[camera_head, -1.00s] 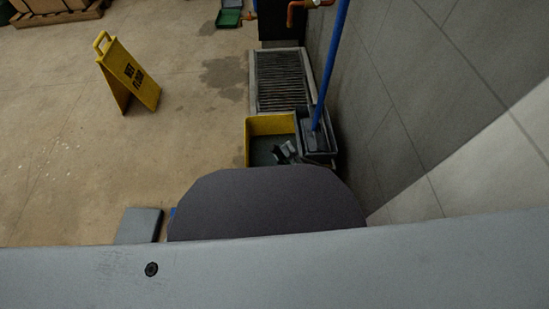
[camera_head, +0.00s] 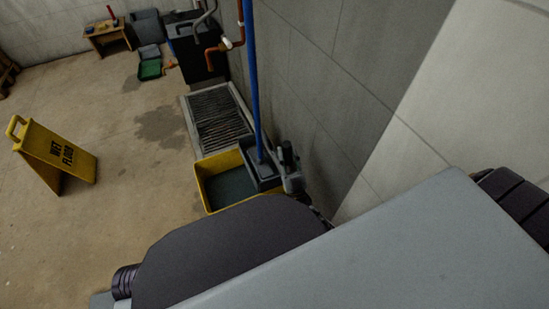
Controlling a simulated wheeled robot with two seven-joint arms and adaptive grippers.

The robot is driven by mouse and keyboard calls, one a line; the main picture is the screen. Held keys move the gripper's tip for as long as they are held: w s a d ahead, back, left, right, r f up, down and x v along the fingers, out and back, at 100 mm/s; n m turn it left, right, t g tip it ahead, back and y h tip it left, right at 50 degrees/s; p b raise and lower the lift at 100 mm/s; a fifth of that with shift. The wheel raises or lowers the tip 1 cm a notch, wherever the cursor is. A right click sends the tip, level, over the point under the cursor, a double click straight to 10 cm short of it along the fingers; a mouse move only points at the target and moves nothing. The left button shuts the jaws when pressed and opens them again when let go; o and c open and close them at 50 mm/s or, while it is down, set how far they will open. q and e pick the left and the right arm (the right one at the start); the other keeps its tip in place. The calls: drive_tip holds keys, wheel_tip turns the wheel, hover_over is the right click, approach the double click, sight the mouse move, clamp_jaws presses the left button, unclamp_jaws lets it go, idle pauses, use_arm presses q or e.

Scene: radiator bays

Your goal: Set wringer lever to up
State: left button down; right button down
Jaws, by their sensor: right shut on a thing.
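The yellow mop bucket (camera_head: 207,192) stands on the floor by the wall, with dark water inside. The dark grey wringer (camera_head: 263,176) sits at its right side, and a blue mop handle (camera_head: 252,85) rises from it. My right gripper (camera_head: 291,180) is at the wringer's right end, small and partly hidden behind my own body. It is shut on what looks like the wringer lever (camera_head: 287,152), a short dark piece standing roughly upright there. The lever's lower end and the exact grip are hard to make out. My left gripper is not in view.
A floor grate (camera_head: 219,118) lies behind the bucket along the grey wall (camera_head: 320,90). A yellow wet floor sign (camera_head: 58,157) stands at the left. Copper pipe (camera_head: 223,45) and a green dustpan (camera_head: 150,69) are farther back. Open floor lies left of the bucket.

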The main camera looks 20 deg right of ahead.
drive_tip(key=shift+d+m+h, duration=0.5)
drive_tip(key=shift+d+m, duration=0.2)
drive_tip(key=c, duration=1.1)
unclamp_jaws()
drive_tip(key=shift+c, duration=0.2)
drive_tip(key=v, duration=1.2)
drive_tip(key=shift+r, duration=0.1)
